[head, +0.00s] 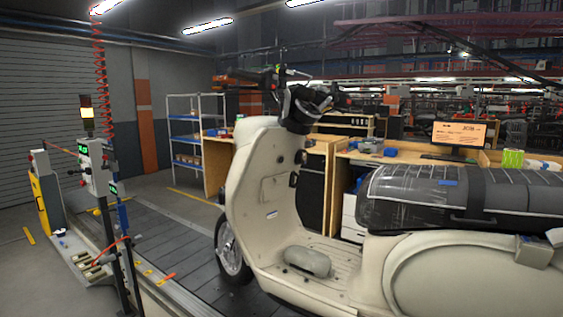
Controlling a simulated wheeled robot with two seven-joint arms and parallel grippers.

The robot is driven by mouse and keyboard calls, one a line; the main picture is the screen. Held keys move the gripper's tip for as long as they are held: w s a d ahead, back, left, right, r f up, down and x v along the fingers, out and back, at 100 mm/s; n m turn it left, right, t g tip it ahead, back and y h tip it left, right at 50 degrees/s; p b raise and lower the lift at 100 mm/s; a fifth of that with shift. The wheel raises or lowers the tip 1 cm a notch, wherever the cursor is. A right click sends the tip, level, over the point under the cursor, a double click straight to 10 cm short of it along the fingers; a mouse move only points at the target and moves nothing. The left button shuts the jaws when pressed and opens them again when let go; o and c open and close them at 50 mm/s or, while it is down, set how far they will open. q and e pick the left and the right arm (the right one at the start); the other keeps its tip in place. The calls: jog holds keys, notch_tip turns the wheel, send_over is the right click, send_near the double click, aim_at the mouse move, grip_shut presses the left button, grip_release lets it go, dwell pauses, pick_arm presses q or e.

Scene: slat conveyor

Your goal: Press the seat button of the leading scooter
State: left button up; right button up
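A cream scooter (262,190) stands upright on the slat conveyor (178,240), its front wheel (229,250) toward the left. Its long dark seat (420,197) is under clear plastic, with a dark strap across it and a small blue piece (449,183) on top. I cannot make out a seat button for certain. The handlebar (275,78) carries a dark wrapped bundle (304,106). The scooter's rear is cut off by the right picture edge. Neither of my grippers is in view.
A control post (95,165) with a signal lamp (88,120) stands left of the conveyor, beside a yellow panel (41,205). Behind the scooter are wooden workbenches (395,157), a monitor (459,134) and a blue-shelved rack (186,140). The conveyor ahead of the front wheel is clear.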

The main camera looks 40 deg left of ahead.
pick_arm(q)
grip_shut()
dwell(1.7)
